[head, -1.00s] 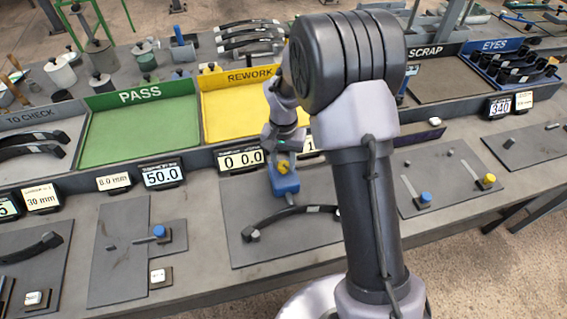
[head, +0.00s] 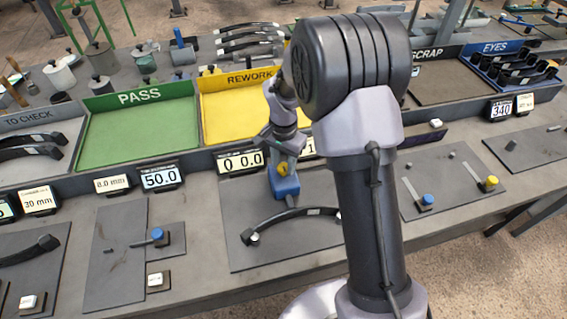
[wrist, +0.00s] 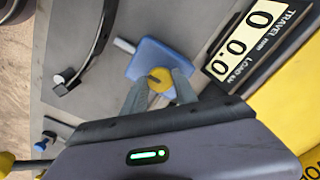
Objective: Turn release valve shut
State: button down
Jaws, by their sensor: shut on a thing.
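The release valve is a yellow knob (wrist: 160,80) on a blue block (wrist: 158,60) with a short grey rod at one end. In the wrist view my gripper (wrist: 158,88) has its two grey fingers on either side of the knob, shut on it. In the head view the blue block (head: 285,186) sits at the back of a dark plate, below the yellow tray, with my gripper over it. The yellow knob (head: 284,169) is partly covered by my fingers there.
A black leaf spring (head: 282,219) lies on the plate in front of the block. A travel and load display (head: 240,160) reading 0 and 0.0 stands close behind. Green PASS (head: 140,120) and yellow REWORK (head: 240,115) trays lie beyond. My arm hides the plate's right part.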

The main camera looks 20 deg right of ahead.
aim_at(283, 167)
jog(key=c, duration=1)
grip_release()
jog(key=shift+o, duration=0.2)
jog(key=shift+r, duration=0.15)
notch_tip(283, 167, up, 17)
jog(key=p, duration=0.5)
jog(key=shift+r, duration=0.1)
